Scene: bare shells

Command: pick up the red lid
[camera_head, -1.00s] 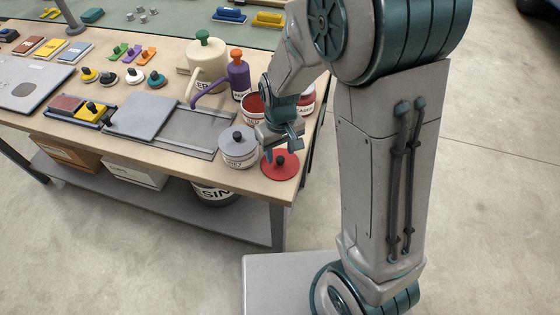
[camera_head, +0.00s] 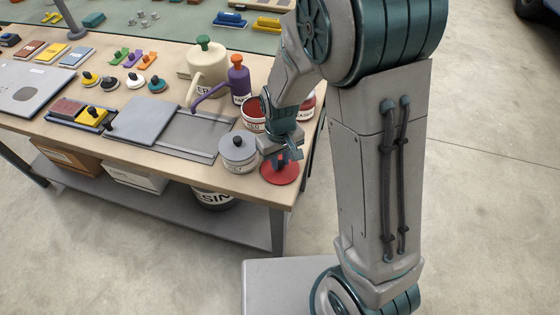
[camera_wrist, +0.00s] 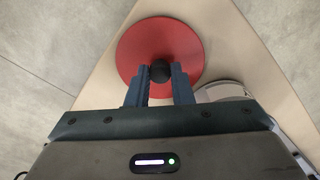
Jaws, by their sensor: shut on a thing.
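The red lid (camera_head: 280,173) is a flat round disc with a dark knob in its middle. It is at the near right corner of the workbench (camera_head: 240,182). In the wrist view the red lid (camera_wrist: 190,42) fills the upper middle, with its black knob (camera_wrist: 160,71) between the fingers. My gripper (camera_head: 279,158) is above the lid, and it also shows in the wrist view (camera_wrist: 160,76) with its fingers shut on the knob. Whether the lid touches the bench top or is slightly raised, I cannot tell.
A grey-lidded can (camera_head: 238,153) stands just left of the lid. An open red can (camera_head: 254,113), a purple oil can (camera_head: 238,82) and a cream can (camera_head: 207,68) stand behind. The bench edge is close to the lid, with open floor (camera_head: 480,200) to the right.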

